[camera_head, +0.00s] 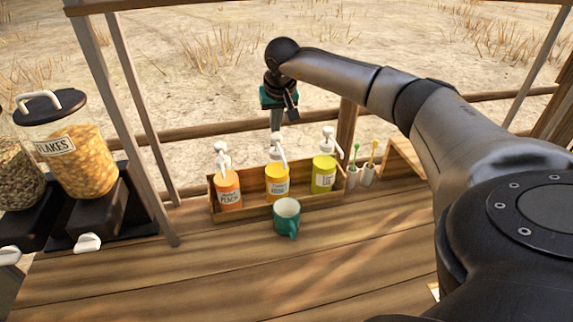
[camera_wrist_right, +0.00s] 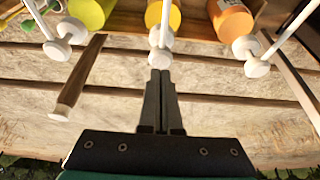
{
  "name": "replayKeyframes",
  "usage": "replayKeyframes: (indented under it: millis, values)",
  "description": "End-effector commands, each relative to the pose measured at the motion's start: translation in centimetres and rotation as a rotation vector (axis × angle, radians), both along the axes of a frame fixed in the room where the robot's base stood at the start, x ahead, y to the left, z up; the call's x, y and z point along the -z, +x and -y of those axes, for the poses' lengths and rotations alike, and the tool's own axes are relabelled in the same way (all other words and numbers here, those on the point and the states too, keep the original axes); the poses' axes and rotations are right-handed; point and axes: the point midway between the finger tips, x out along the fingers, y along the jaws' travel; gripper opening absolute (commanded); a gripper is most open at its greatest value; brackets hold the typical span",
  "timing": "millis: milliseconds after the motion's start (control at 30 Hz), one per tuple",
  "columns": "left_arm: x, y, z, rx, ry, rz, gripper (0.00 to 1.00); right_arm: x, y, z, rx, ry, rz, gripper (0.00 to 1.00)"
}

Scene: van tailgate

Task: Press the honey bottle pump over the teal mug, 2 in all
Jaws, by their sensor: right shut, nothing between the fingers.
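A teal mug (camera_head: 287,218) stands on the wooden counter, just in front of a tray of three pump bottles. The middle, yellow bottle (camera_head: 277,184) stands right behind the mug; its label is too small to read surely, but it fits the honey bottle. Its white pump also shows in the right wrist view (camera_wrist_right: 160,44). My right gripper (camera_head: 276,127) points down with shut, empty fingers at this pump's head. In the right wrist view the fingertips (camera_wrist_right: 160,76) appear right by the pump head; I cannot tell whether they touch. My left gripper is out of view.
An orange bottle (camera_head: 228,188) and a yellow-green bottle (camera_head: 323,174) flank the middle one in the wooden tray (camera_head: 248,212). Small white holders (camera_head: 368,176) stand to the right. Flake dispensers (camera_head: 75,160) stand at left. The front counter is clear.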

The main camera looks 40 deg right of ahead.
Motion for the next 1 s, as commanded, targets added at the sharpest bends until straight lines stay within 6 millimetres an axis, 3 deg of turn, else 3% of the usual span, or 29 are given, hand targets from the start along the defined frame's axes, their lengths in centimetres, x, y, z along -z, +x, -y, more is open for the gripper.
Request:
replayKeyframes:
  millis: [300,800,1000]
  values:
    - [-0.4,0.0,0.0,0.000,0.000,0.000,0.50,-0.5,0.0,0.0,0.001,-0.001,0.002,0.00]
    - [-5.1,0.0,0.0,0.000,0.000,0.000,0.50,-5.5,0.0,0.0,0.001,0.000,0.002,0.00]
    - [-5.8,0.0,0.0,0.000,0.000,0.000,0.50,-6.2,0.0,0.0,0.001,-0.001,0.002,0.00]
